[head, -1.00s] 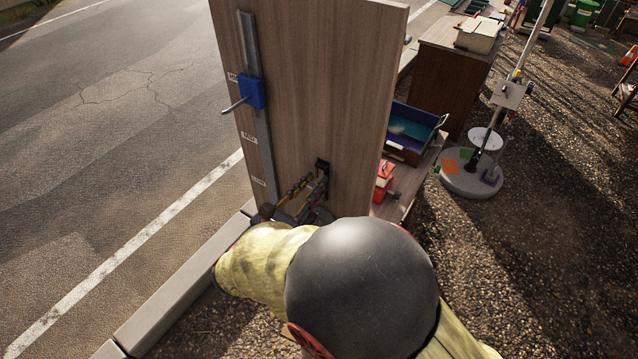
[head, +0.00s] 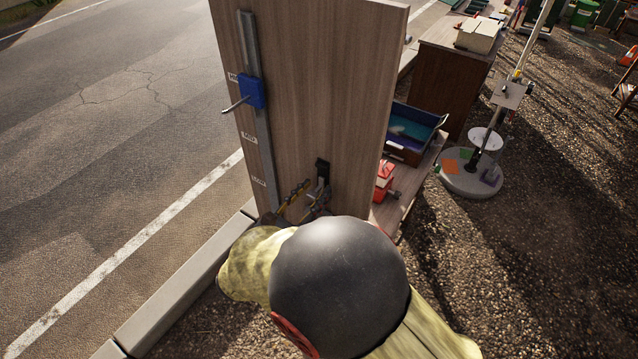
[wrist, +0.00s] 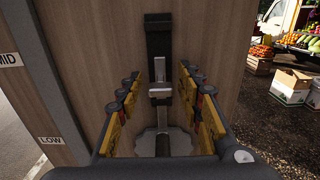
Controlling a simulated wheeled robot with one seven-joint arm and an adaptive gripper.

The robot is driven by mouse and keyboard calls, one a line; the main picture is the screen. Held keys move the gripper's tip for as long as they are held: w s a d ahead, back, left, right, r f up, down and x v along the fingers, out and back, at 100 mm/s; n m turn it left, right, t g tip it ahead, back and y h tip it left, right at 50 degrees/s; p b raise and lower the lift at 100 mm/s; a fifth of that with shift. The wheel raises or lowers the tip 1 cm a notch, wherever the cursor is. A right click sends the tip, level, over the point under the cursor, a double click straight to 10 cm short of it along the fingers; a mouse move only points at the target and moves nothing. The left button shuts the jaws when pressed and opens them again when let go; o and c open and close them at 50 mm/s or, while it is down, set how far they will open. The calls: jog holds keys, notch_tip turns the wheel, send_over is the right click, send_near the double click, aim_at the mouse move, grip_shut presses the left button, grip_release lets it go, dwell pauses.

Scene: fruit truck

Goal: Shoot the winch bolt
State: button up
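A black upright fitting with a grey metal bolt-like piece (wrist: 160,90) is on the wooden panel, and I take it to be the winch bolt. In the head view its black upper part (head: 322,168) shows low on the panel, and my arm hides the area below it. My gripper (wrist: 160,80) is open, with its yellow-padded fingers apart to the left and right of the metal piece in the wrist view. I cannot tell whether either finger touches it. In the head view my gripper (head: 300,197) is close to the panel, partly hidden by my arm.
A blue slider (head: 252,91) with a protruding handle sits on a vertical metal rail (head: 265,150) at the panel's left. Labels beside the rail include MID and LOW (wrist: 50,140). A blue tray (head: 415,130) and a red box (head: 384,174) stand right of the panel.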

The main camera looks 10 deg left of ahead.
dwell(0.3)
jog(key=shift+p+v, duration=0.6)
jog(key=shift+v, duration=2.85)
